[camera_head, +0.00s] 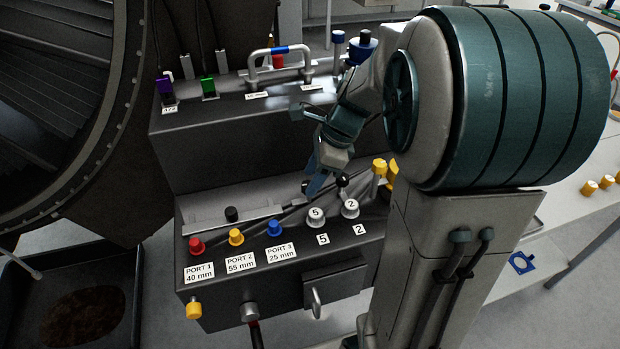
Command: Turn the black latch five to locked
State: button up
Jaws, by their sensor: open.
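The number 5 latch (316,216) is a white round cap marked 5 on the dark console's lower ledge, above a white label reading 5. A small black ball (305,187) shows just above it, likely the end of its handle. The matching cap marked 2 (350,209) stands to its right, with a black ball (342,181) above it. I cannot tell whether a finger touches the black ball. My arm hides part of the console's right side.
Red (196,245), yellow (236,237) and blue (275,228) port plugs stand left of the latches. Yellow knobs (380,168) stand close right of cap 2.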

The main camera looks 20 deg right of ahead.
jog(key=shift+x, duration=0.8)
jog(key=c, duration=1)
